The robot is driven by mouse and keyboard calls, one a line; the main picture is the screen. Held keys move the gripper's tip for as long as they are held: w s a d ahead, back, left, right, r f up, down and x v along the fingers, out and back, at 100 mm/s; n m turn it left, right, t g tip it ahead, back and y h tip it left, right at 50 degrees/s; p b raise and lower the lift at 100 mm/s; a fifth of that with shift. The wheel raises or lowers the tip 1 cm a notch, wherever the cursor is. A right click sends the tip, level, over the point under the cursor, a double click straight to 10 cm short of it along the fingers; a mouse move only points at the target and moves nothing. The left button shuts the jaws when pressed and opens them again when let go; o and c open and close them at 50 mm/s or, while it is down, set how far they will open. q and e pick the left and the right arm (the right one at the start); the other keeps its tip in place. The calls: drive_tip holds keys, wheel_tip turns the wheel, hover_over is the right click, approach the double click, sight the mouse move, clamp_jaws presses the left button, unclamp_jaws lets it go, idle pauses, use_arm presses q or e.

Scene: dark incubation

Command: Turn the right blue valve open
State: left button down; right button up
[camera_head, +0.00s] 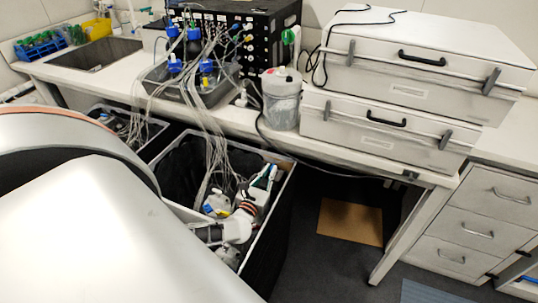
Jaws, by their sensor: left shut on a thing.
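My left gripper (262,179) shows small in the dark open bin (278,222) below the bench, beyond my large pale arm links. Its wrist has black and orange rings. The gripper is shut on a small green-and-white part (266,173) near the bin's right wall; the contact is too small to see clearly. A clear container with a small blue-and-yellow fitting (217,208) stands left of it. Blue caps or valves (193,33) top bottles on the bench, with another blue one in front (175,66). I cannot tell which is the right blue valve, or how it is turned.
Many thin tubes (217,130) run from the black rack (225,20) down into the bin. A clear canister (281,98) and two stacked white boxes (385,125) stand on the bench. A drawer unit (472,232) is at the right. Dark floor shows beneath the bench.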

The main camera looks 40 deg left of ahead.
use_arm(q)
drive_tip(key=c, duration=2.1)
unclamp_jaws()
wheel_tip(320, 180, up, 10)
